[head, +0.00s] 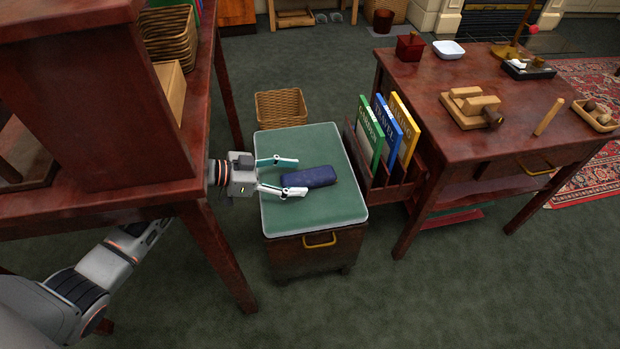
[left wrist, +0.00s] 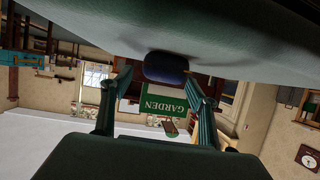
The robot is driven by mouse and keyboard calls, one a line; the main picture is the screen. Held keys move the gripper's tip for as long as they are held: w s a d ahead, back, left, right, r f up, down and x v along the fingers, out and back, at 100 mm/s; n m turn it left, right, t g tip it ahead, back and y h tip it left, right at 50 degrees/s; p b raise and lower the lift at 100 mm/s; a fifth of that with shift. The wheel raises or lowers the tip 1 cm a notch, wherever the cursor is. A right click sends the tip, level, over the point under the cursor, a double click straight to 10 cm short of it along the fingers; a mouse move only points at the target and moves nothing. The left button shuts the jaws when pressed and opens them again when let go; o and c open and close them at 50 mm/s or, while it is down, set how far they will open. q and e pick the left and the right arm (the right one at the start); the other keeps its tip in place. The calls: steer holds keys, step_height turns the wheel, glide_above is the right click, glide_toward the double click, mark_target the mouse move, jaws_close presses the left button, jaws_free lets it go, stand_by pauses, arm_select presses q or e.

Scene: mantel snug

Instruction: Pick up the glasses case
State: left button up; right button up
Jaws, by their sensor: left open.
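The glasses case is a dark blue, rounded oblong (head: 309,177). It lies on the green cushioned top of a low wooden chest (head: 312,140). My left gripper (head: 293,176) reaches in from the left, low over the cushion, with its fingers apart. The fingertips are at the case's left end; I cannot tell whether they touch it. In the left wrist view, which is upside down, the end of the case (left wrist: 165,67) shows between the two open fingers (left wrist: 158,85), against the green cushion. My right gripper is not in view.
A red-brown shelf unit (head: 95,110) stands over my left arm. A rack of upright books (head: 385,180) stands right of the chest, beside a wooden table (head: 440,95) with several items. A wicker basket (head: 281,107) is behind the chest. Carpet in front is clear.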

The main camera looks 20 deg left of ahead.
mark_target(304, 176)
arm_select(q)
steer(key=b+x, duration=0.1)
steer(key=x, duration=0.3)
steer(key=shift+w+d+f, duration=0.1)
steer(key=shift+w+d, duration=0.1)
steer(key=shift+d, duration=0.05)
steer(key=shift+w+d, duration=0.2)
steer(key=shift+w, duration=0.05)
steer(key=c, duration=1.3)
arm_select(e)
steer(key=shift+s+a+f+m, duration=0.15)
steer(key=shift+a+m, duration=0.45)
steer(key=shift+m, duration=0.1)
